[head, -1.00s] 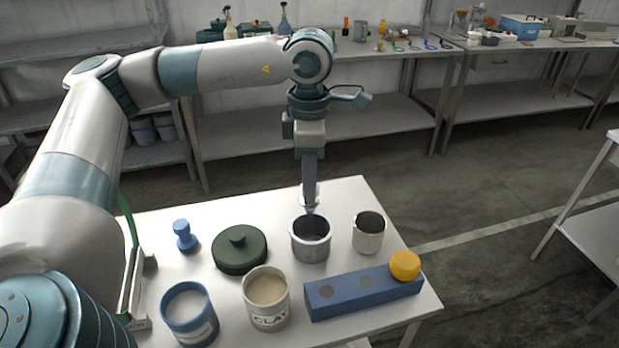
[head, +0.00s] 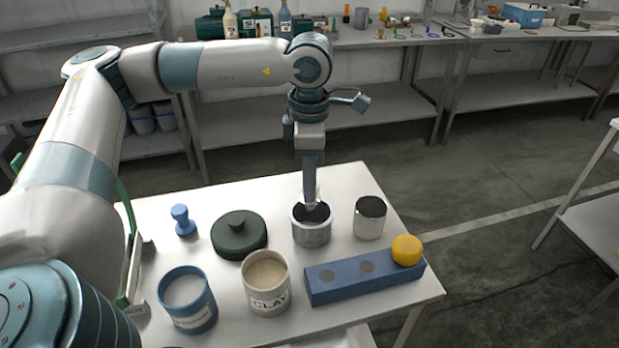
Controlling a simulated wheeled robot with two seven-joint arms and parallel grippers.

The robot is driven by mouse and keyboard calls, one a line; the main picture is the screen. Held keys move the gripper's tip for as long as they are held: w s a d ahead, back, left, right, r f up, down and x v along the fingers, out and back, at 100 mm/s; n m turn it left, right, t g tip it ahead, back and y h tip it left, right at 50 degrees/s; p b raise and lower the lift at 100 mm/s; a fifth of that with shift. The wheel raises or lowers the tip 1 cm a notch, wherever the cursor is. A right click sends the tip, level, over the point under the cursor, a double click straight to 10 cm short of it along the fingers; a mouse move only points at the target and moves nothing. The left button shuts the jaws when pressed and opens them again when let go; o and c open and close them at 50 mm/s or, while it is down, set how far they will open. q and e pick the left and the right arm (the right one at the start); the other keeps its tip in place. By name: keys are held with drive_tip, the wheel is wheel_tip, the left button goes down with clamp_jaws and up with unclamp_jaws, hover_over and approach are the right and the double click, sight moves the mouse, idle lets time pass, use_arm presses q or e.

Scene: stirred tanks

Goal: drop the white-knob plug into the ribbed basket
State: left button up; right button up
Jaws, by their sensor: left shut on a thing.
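My left gripper (head: 311,203) points straight down at the mouth of a grey metal pot (head: 311,234) on the white table. It is shut on a small, pale thing at its fingertips, which may be the white-knob plug. The fingers and the pot rim hide most of it, so I cannot tell its shape. The fingertips are at or just inside the pot's mouth. I cannot make out a ribbed basket in this view. My right gripper is not in view.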

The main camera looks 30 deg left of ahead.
use_arm(q)
drive_tip(key=o, duration=1.2)
drive_tip(key=shift+c, duration=0.2)
drive_tip(key=shift+r, duration=0.85)
wheel_tip(320, 180, up, 16)
drive_tip(key=b, duration=0.2)
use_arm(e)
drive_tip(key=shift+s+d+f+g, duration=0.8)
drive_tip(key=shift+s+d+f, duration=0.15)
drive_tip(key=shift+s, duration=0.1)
use_arm(q)
drive_tip(key=shift+f, duration=0.15)
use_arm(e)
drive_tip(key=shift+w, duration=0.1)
